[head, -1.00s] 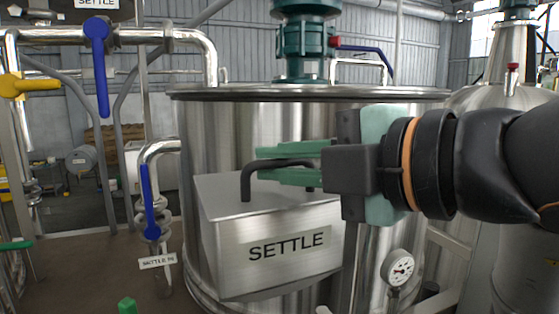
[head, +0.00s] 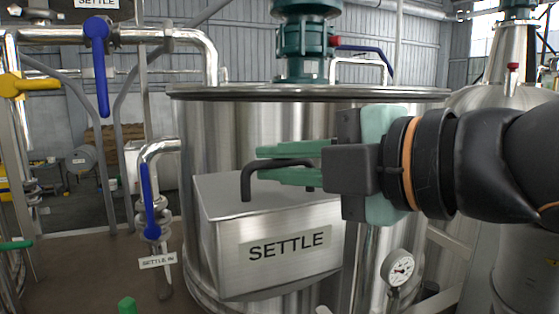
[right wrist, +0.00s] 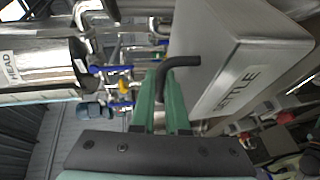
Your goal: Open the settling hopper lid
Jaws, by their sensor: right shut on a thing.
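The settling hopper (head: 230,240) is a steel box with a slanted front and a SETTLE label (head: 289,249), fixed to the side of a steel tank. Its lid (head: 225,192) lies flat and closed on top. A dark bent handle (head: 246,184) stands on the lid. My right gripper (head: 262,163) comes in from the right with its green fingers shut on the handle. In the right wrist view the handle (right wrist: 180,61) passes between the fingertips, and the hopper (right wrist: 225,60) appears turned on its side. A small green tip (head: 127,305) shows at the bottom left of the head view; its jaws cannot be made out.
The large steel tank (head: 225,135) stands behind the hopper, with a green motor (head: 305,50) above. Left are pipes with blue valve levers (head: 101,65) and a yellow lever (head: 38,84). A pressure gauge (head: 398,268) sits at lower right.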

